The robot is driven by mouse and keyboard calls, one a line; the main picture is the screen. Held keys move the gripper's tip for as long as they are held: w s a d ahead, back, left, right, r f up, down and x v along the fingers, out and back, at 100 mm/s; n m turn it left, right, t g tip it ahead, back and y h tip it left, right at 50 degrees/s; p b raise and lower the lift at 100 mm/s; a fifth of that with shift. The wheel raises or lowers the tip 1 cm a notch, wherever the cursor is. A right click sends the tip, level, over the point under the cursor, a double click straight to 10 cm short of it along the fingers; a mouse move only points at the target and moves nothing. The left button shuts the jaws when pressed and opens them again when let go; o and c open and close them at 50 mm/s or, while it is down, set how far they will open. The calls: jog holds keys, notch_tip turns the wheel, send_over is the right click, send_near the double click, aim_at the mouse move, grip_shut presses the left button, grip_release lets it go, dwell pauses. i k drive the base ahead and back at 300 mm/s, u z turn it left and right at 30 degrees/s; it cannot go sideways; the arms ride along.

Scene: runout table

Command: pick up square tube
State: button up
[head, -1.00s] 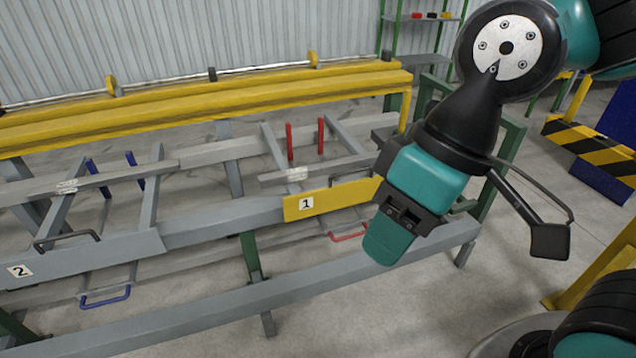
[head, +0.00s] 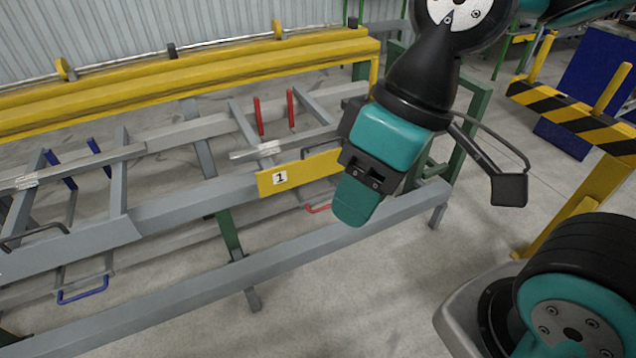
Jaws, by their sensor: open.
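A short grey bar with a white label (head: 295,145) lies across the rack supports beside two red posts, behind the yellow plate marked 1. A longer grey bar (head: 110,158), also labelled, lies further left by the blue posts. Both look like square tubes, but I cannot tell which is the task's tube. My gripper (head: 358,200) hangs in front of the right part of the rack, to the right of the yellow plate, pointing down. It is open and appears empty, apart from both bars. It hides part of the rack behind it.
The grey runout table (head: 240,268) has a long front rail and a yellow beam (head: 190,85) along its back. Red and blue handles hang below (head: 82,290). A black-and-yellow striped barrier (head: 570,120) stands at right. The floor in front is clear.

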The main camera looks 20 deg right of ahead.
aim_at(241, 156)
jog(key=z, duration=0.55)
jog(key=i, duration=2.2)
jog(key=u, duration=0.15)
